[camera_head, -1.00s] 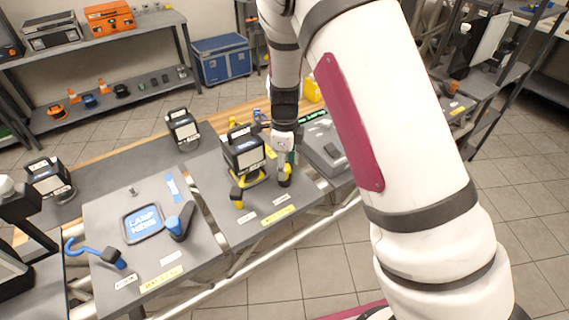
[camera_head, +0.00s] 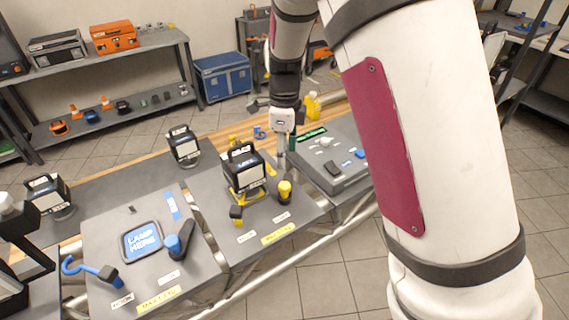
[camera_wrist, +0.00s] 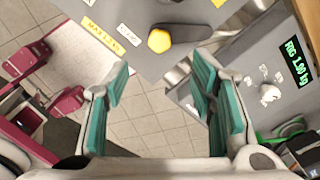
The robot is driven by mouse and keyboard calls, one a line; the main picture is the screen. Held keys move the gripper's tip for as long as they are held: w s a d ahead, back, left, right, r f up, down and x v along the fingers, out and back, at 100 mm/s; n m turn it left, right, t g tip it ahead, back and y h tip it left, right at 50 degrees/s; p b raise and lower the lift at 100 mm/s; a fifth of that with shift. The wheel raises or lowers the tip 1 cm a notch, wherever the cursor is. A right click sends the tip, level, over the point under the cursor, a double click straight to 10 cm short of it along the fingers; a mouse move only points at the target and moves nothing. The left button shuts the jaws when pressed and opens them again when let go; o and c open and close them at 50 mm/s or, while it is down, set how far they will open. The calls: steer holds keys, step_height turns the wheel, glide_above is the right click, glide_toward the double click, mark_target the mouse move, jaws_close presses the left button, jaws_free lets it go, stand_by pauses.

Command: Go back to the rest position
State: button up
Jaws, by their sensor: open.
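My gripper (camera_wrist: 162,100) is open and empty in the wrist view, with its two teal-padded fingers spread apart over the gap beside the grey panel. In the head view my gripper (camera_head: 282,150) hangs above the bench, behind the yellow-knobbed clamp and near the grey scale unit; its fingers are small and partly hidden there. The yellow knob (camera_head: 285,187) stands on the middle panel and also shows beyond the fingertips in the wrist view (camera_wrist: 159,40). It is apart from the fingers.
A black work lamp (camera_head: 243,168) on a yellow stand is on the middle panel (camera_head: 215,205). The left panel has a "LAMP HERE" pad (camera_head: 142,241) and a blue hook (camera_head: 92,270). A scale (camera_head: 325,165) with a green display is at right. Tiled floor lies in front.

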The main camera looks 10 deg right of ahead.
steer(key=shift+r, duration=0.45)
steer(key=s+d+r+n+t+y, duration=0.2)
steer(key=s+d+r+n+t, duration=0.1)
steer(key=s+r+n, duration=1.05)
steer(key=s+d+r+n+t+h, duration=0.1)
steer(key=s+r+n, duration=0.1)
steer(key=s+n, duration=0.3)
steer(key=s+d+r+n+t+h, duration=0.1)
steer(key=s+r+n, duration=0.2)
steer(key=s, duration=0.5)
steer(key=shift+s+d+n+t, duration=0.15)
steer(key=shift+s+n+t, duration=0.15)
steer(key=shift+n, duration=0.55)
steer(key=shift+c, duration=0.5)
